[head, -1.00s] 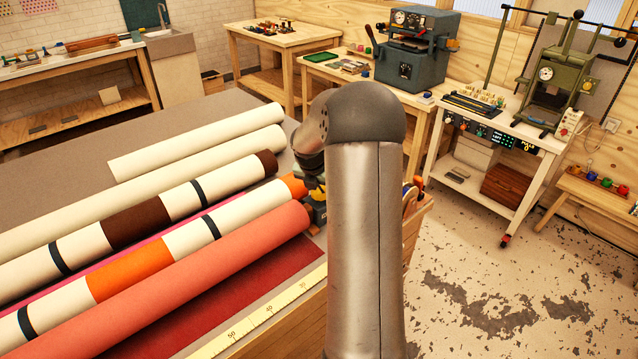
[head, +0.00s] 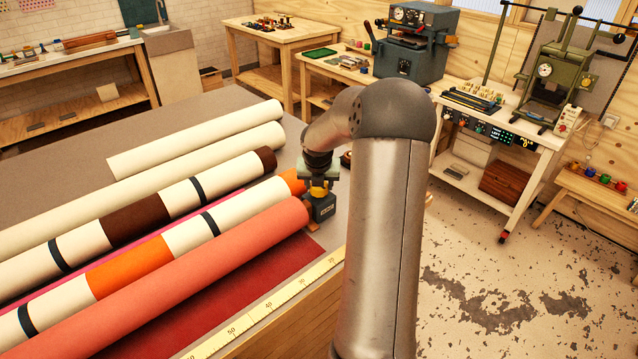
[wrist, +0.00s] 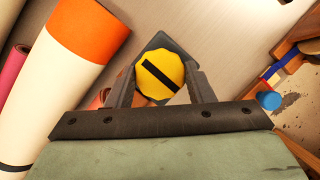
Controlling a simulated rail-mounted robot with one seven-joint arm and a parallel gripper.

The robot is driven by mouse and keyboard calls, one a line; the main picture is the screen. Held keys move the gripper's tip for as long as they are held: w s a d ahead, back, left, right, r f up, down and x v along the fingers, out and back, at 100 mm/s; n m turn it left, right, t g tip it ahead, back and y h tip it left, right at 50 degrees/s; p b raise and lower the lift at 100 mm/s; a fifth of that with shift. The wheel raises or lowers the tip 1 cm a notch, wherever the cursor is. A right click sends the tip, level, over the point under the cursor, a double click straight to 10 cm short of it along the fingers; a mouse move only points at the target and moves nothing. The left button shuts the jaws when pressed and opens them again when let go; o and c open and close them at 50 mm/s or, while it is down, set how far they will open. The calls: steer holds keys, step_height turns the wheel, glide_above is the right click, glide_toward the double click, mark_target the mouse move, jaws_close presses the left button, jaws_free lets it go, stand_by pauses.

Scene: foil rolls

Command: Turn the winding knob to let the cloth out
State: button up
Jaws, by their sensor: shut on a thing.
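The winding knob (wrist: 160,76) is round and yellow with a black bar across its top, and sits on a dark block (head: 321,207) at the right end of the rolls. It also shows in the head view (head: 318,191), partly hidden. My gripper (wrist: 160,88) comes down over it, with one finger on each side, shut on it. In the wrist view the bar slants down to the right. A salmon roll (head: 200,265) ends beside the block, and dark red cloth (head: 270,268) lies flat in front of that roll.
Several cream, striped and orange rolls (head: 200,155) lie on the table to the left. A yellow measuring strip (head: 262,312) runs along the table's front edge. My arm hides part of the table's right end. Bare tabletop (head: 60,190) lies behind the rolls.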

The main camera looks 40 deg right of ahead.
steer(key=shift+f, duration=0.1)
steer(key=o, duration=1)
steer(key=b+v, duration=0.2)
steer(key=v, duration=1.5)
steer(key=shift+r, duration=0.25)
steer(key=shift+a, duration=0.1)
